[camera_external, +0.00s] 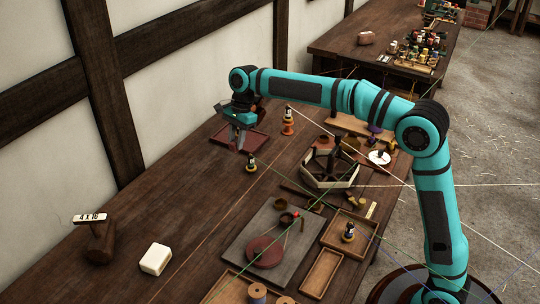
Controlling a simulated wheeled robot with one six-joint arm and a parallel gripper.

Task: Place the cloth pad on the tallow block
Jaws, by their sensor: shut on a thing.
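The pale cream block (155,259), which looks like the tallow block, lies on the long wooden table at the lower left, and its top is bare. My gripper (238,140) is above the far part of the table, pointing down, well beyond and to the right of the block. It is shut on a small greyish thing between its fingers. That thing is too small and too hidden to make out, so I cannot tell whether it is the cloth pad. No other cloth pad can be made out for certain.
A small dark bottle (251,163) stands just below my gripper. A grey slab with a round red piece (264,252) lies right of the block. Table around the block is mostly clear.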

